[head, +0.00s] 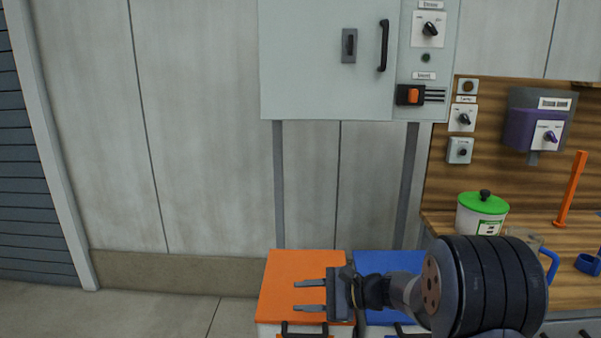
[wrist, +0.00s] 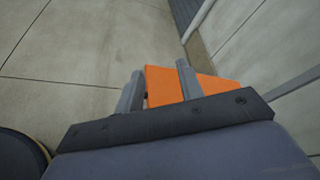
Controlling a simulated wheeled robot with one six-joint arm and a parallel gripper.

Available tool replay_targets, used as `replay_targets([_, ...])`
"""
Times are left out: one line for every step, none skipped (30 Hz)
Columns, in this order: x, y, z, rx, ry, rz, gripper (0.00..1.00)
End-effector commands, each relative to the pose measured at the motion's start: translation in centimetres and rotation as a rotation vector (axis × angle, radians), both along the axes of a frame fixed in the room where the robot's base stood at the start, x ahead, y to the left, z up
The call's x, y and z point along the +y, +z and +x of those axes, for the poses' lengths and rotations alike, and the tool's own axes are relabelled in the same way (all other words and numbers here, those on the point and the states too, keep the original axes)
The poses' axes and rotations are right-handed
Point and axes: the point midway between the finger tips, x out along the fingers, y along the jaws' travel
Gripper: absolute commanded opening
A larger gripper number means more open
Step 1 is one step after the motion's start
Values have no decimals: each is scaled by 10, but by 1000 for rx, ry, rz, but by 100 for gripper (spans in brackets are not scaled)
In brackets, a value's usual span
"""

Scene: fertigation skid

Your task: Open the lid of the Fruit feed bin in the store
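Two lidded bins stand side by side under the wall cabinet, one with an orange lid (head: 292,264) and one with a blue lid (head: 388,261). Both lids look shut. I see no readable name on either, so I cannot tell which is the Fruit feed bin. A black handle (head: 304,328) is at the orange lid's front edge. My gripper (head: 309,296) is open and empty, with its fingers pointing left over the orange lid. In the wrist view the orange lid (wrist: 165,85) shows between and beyond the fingers; the gap to it is unclear.
A grey cabinet (head: 315,60) with a black handle hangs above the bins. To the right, a wooden counter (head: 575,285) holds a white pot with a green lid (head: 482,210), an orange post (head: 571,190) and a clear jug. Open floor (head: 150,310) lies left of the bins.

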Motion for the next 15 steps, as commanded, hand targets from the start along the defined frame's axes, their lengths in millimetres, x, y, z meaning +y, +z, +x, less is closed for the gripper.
replay_targets([1, -9, -1, -12, 0, 0, 36])
replay_targets([2, -12, -2, -19, -1, 0, 36])
replay_targets([3, -15, -2, -29, 1, 0, 36])
replay_targets([3, -17, -3, -37, 1, -1, 36])
replay_targets([4, -20, -3, -43, 1, -1, 36])
replay_targets([4, -23, -4, -53, 1, -1, 36])
replay_targets([5, -26, -5, -61, 1, -1, 36])
replay_targets([5, -28, -5, -67, 0, -1, 36])
replay_targets([6, -31, -5, -77, 0, -2, 36])
replay_targets([6, -34, -6, -85, 0, -2, 36])
replay_targets([7, -36, -6, -92, 1, -2, 36])
replay_targets([7, -40, -7, -101, 0, -2, 36])
replay_targets([8, -42, -7, -108, 0, -4, 36])
replay_targets([8, -45, -8, -116, 0, -4, 36])
replay_targets([8, -48, -8, -125, 0, -4, 36])
